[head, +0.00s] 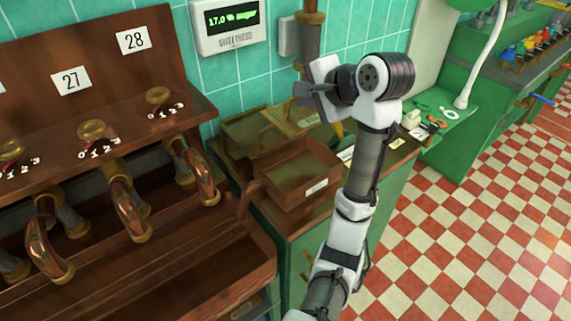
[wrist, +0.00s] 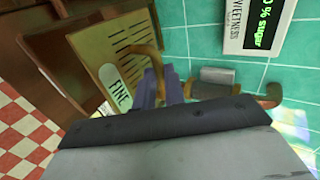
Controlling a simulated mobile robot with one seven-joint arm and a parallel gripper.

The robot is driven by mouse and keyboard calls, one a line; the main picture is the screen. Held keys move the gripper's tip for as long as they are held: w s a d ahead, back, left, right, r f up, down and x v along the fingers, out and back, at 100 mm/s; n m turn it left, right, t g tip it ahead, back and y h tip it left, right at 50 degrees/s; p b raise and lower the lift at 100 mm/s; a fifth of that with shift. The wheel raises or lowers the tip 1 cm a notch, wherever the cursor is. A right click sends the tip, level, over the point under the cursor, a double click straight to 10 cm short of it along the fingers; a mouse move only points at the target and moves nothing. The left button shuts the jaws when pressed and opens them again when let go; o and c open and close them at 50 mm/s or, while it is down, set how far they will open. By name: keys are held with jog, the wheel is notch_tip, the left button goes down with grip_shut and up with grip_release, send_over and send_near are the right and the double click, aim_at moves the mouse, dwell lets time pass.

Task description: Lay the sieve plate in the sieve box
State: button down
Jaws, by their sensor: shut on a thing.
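In the wrist view, the sieve plate (wrist: 120,52) is a yellowish, slotted plate marked FINE with a curved brass-brown handle (wrist: 153,58). My gripper (wrist: 160,88) is at this handle and shut on it. In the head view, my gripper (head: 303,92) is above the back of the counter near the tiled wall. A yellowish slotted surface (head: 290,115) shows below it, partly hidden. An open brown wooden box (head: 297,185) with a white label stands in front of it. I cannot tell whether the plate touches anything.
A sweetness display (head: 228,22) hangs on the green tiled wall, with a brown pipe (head: 307,35) beside it. Copper spouts (head: 130,205) line the wooden rack at left. Small tools (head: 435,123) lie on the green counter at right. The checkered floor (head: 450,240) is clear.

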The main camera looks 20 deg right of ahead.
jog(key=shift+w, duration=0.25)
jog(key=shift+w+a+f, duration=0.1)
jog(key=shift+f, duration=0.15)
notch_tip(320, 180, down, 19)
jog(key=shift+f+p, duration=0.1)
jog(key=shift+p, duration=0.45)
jog(key=c, duration=1.8)
grip_release()
jog(key=shift+f, duration=0.2)
jog(key=shift+o, duration=0.2)
jog(key=shift+r, duration=0.15)
jog(key=b+v, duration=0.1)
jog(key=v, duration=1.1)
